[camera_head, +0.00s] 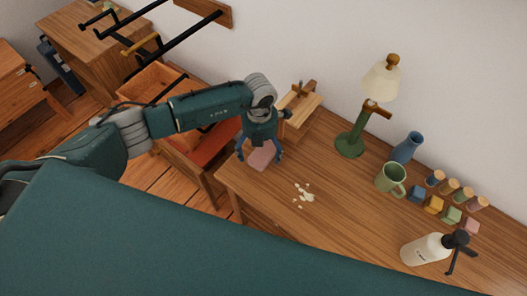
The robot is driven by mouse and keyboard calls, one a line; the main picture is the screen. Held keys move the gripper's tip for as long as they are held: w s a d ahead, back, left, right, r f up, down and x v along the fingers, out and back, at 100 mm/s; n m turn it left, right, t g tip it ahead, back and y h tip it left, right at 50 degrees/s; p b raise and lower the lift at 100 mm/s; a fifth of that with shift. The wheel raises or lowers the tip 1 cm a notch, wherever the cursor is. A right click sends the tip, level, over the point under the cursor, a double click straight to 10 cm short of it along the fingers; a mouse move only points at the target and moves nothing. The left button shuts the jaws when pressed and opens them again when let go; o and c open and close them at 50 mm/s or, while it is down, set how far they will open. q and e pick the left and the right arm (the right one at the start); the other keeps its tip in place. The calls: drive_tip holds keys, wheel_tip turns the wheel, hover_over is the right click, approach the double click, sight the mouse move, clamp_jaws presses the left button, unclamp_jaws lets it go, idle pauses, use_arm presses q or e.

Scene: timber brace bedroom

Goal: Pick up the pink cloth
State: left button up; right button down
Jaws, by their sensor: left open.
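The pink cloth (262,158) lies on the wooden table (330,232) near its left end. My left gripper (260,154) points down over the cloth, with its blue fingers spread to either side of it. It is open. Whether the fingers touch the cloth or the table I cannot tell. My right gripper is not in view.
A white spill (305,195) lies right of the cloth. Further right stand a green lamp (350,144), a green mug (391,180), a blue vase (407,148), several small colored blocks and jars, and a white pump bottle (426,249). A wooden stand (300,102) is behind the gripper.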

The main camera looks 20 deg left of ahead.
use_arm(q)
drive_tip(key=shift+f, duration=0.1)
drive_tip(key=c, duration=1.3)
drive_tip(key=shift+w, duration=0.1)
drive_tip(key=shift+r, duration=0.5)
wheel_tip(320, 180, up, 19)
drive_tip(key=b, duration=0.4)
